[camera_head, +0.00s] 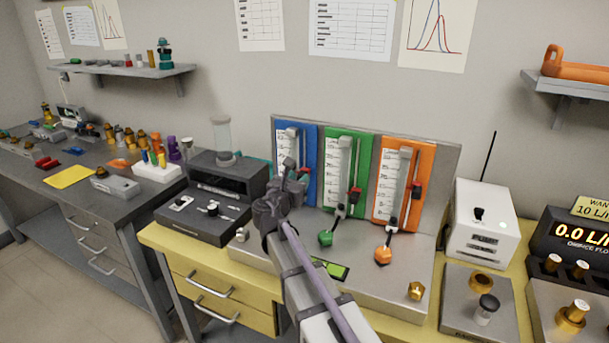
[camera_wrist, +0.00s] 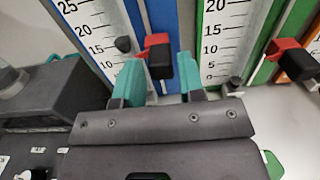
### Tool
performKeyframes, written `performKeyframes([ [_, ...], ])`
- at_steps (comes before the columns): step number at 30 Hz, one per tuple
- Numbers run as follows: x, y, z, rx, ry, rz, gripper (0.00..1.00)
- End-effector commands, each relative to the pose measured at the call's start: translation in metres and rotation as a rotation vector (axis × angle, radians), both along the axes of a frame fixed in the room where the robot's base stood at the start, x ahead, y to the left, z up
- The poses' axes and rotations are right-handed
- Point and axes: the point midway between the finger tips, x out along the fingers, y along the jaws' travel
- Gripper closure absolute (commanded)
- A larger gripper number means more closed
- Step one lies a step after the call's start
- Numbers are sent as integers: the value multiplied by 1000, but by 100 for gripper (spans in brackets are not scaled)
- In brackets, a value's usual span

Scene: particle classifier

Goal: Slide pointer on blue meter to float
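The blue meter (camera_head: 312,150) is the leftmost of three panels, partly hidden by my gripper in the head view. In the wrist view its white scale (camera_wrist: 100,35) is at upper left, with a small dark float (camera_wrist: 123,44) beside it. The pointer, a red tip on a black block (camera_wrist: 160,66), is just right of the float at nearly the same height; exact alignment is unclear. My gripper (camera_head: 291,180) is at this meter. Its teal fingers (camera_wrist: 162,72) are apart, one on each side of the black block, with visible gaps; no grip shows.
The green meter (camera_head: 341,165) stands close on the right, with its own red-black pointer (camera_wrist: 291,57). The orange meter (camera_head: 402,180) is beyond it. A dark box (camera_head: 228,175) stands left of my gripper. Green (camera_head: 325,239) and orange (camera_head: 383,255) knobs stand in front.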

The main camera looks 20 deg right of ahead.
Motion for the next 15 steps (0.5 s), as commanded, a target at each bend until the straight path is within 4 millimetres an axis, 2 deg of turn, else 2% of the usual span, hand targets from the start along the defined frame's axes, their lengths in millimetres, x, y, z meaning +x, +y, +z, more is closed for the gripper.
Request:
performKeyframes([
  [1, 11, -8, 0, 0, 0, -3, 64],
  [6, 31, -28, 0, 1, 0, -1, 64],
  [15, 34, -32, 0, 2, -1, 0, 64],
])
